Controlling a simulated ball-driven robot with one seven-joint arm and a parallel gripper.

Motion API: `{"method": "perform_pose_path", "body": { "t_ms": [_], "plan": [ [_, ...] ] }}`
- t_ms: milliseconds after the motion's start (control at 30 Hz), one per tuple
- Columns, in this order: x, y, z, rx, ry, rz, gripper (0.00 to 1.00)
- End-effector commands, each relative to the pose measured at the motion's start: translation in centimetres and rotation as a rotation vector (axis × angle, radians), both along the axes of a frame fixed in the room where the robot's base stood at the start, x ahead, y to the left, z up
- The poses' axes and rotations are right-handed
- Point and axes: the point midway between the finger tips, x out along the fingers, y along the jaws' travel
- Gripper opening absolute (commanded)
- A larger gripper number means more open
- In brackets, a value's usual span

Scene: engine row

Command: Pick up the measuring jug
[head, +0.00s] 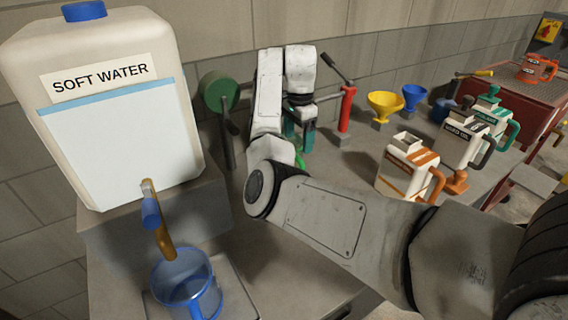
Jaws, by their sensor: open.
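A clear blue jug (187,287) with a handle stands upright at the bottom left, under the tap (152,212) of a large water container. It is the thing that looks most like a measuring jug. I cannot make out any scale on it, and its base is partly cut by the picture's edge. My gripper (299,137) is further back, above the bench, to the right of and well apart from the blue jug. It points down and is open, partly hidden by my own arm. A small green thing (300,158) shows below it.
The white container labelled SOFT WATER (125,110) stands on a grey block (150,240). A green round thing on a post (221,92) and a red pump (346,108) stand behind. Yellow (384,104) and blue (415,97) funnels and labelled jugs (402,168) crowd the right.

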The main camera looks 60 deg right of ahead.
Motion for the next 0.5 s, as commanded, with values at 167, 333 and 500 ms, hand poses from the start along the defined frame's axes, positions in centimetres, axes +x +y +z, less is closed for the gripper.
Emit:
{"method": "perform_pose_path", "body": {
  "t_ms": [167,333,500],
  "plan": [
    [0.0,0.1,-2.5,0.001,0.002,0.001,0.86],
    [-0.1,0.0,-3.5,0.001,0.001,0.001,0.86],
    [-0.6,0.1,-5.4,0.004,0.002,0.001,0.86]
  ]
}}
